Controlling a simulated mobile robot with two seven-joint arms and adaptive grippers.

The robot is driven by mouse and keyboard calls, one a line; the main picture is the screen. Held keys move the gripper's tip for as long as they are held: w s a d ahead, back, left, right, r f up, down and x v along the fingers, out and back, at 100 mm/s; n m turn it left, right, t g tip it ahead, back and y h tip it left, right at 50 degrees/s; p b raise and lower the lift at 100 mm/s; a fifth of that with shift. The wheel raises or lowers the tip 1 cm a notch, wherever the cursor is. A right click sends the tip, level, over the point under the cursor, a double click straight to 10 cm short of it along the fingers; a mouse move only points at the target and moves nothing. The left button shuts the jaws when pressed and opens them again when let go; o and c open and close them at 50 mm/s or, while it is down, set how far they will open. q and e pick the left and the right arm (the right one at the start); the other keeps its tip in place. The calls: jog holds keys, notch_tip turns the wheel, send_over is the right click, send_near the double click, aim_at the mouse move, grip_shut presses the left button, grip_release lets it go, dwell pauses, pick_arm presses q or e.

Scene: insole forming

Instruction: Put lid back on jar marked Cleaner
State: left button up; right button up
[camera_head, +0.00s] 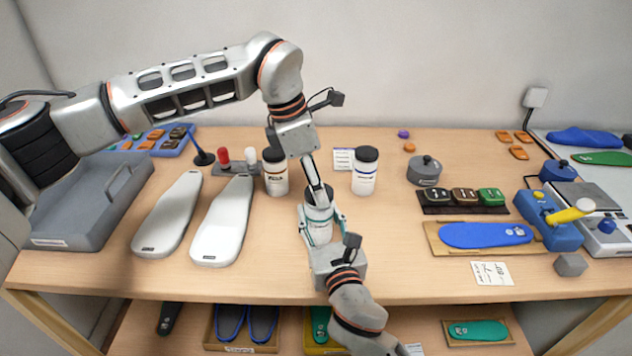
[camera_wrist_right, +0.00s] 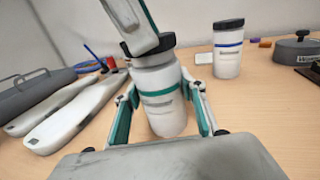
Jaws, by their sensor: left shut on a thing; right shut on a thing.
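A white jar with a teal band (camera_head: 318,229) stands on the bench front centre; its label is too small to read. My right gripper (camera_head: 321,226) is shut around its body, one finger on each side, as the right wrist view (camera_wrist_right: 160,94) also shows. A dark lid (camera_wrist_right: 137,48) is at the jar's mouth. My left gripper (camera_head: 319,195) comes down from above and is shut on the lid. The left finger hides part of the lid, so I cannot tell whether it is fully seated.
A gold-banded jar (camera_head: 276,178) and a blue-banded jar (camera_head: 365,175) stand behind, both with black lids. Two white shoe lasts (camera_head: 224,222) lie to the left beside a grey tray (camera_head: 70,222). A blue insole (camera_head: 485,235) on a board lies to the right.

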pick_arm(q)
jog(key=shift+f, duration=0.4)
jog(key=m+g, duration=0.1)
jog(key=m, duration=0.5)
jog(key=shift+w+g, duration=0.2)
jog(key=shift+g, duration=0.2)
jog(key=m+g+y, duration=0.1)
jog(key=m, duration=0.4)
jog(key=shift+w+d, duration=0.1)
jog(key=shift+w, duration=0.05)
jog(key=m, duration=0.4)
jog(key=shift+d+g+y, duration=0.1)
jog(key=shift+g+y, duration=0.2)
jog(key=shift+y, duration=0.1)
jog(key=m+y, duration=0.1)
jog(key=m, duration=0.3)
jog(key=shift+m, duration=0.3)
jog(key=shift+g, duration=0.3)
